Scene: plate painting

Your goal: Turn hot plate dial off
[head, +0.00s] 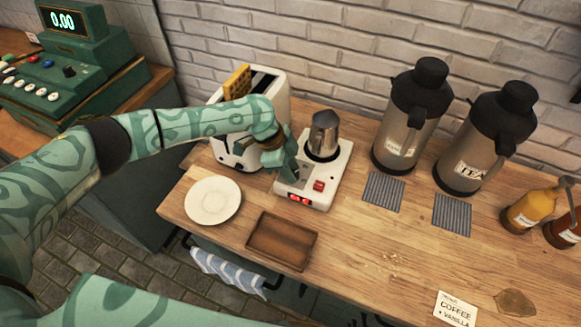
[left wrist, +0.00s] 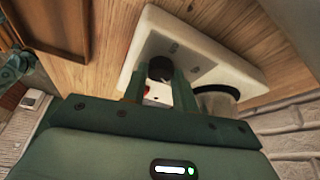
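The white hot plate (head: 330,190) stands on the wooden counter, with a grey metal moka pot (head: 325,133) upright on its burner. A red switch (head: 319,186) and a lit red display (head: 299,198) show on its front. My left gripper (head: 290,178) is low over its left part and hides the dial in the head view. In the left wrist view the black round dial (left wrist: 160,68) shows at the fingertips, between the two fingers of the left gripper (left wrist: 159,82). The fingers are apart by about the dial's width; I cannot tell whether they touch it. My right gripper is not in view.
A white toaster (head: 277,105) with bread stands close behind my left wrist. A plate (head: 213,201) and a brown tray (head: 281,241) lie in front. Two tall flasks (head: 405,130) (head: 478,148) stand to the right. The front right counter is mostly free.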

